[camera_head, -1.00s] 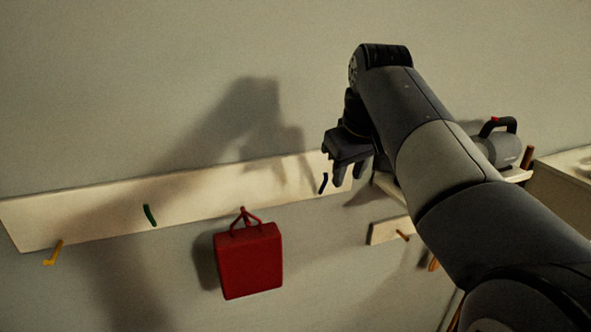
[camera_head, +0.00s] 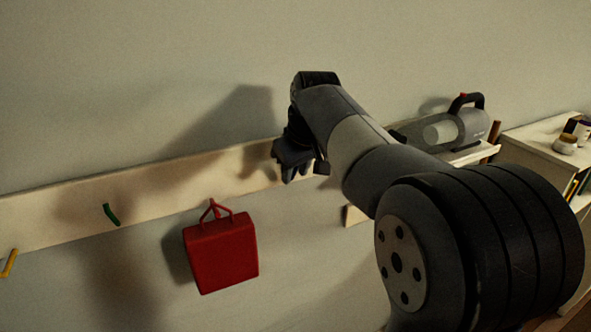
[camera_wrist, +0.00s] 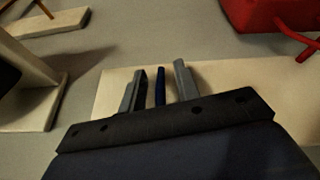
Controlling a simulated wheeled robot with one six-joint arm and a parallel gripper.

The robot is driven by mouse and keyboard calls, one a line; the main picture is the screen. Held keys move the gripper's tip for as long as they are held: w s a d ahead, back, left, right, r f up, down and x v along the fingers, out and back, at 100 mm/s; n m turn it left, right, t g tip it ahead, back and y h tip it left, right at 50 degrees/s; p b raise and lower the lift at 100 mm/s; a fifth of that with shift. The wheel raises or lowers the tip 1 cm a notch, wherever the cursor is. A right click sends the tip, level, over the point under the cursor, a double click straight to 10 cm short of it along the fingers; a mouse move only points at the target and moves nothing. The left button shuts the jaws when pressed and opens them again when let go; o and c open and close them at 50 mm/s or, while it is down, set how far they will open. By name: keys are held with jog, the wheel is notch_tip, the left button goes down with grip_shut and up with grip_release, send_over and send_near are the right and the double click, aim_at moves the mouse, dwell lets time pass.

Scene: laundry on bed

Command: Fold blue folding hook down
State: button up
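The blue folding hook (camera_wrist: 160,86) shows in the wrist view as a narrow dark blue bar on the pale wooden rail (camera_wrist: 232,76). My gripper (camera_wrist: 160,84) is open, with one finger on each side of the hook. Narrow gaps show between the hook and both fingers; I cannot tell whether any part touches. In the head view my gripper (camera_head: 297,173) is at the right end of the rail (camera_head: 60,210), and it hides the blue hook there.
A red bag (camera_head: 221,253) hangs on the rail, left of my gripper. A green hook (camera_head: 111,214) and a yellow hook (camera_head: 9,263) are further left. A shelf (camera_head: 470,153) with a grey handheld vacuum (camera_head: 460,130) is at the right. The wall above is clear.

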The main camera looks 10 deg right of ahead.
jog(key=shift+f, duration=0.1)
jog(key=shift+c, duration=0.4)
grip_shut()
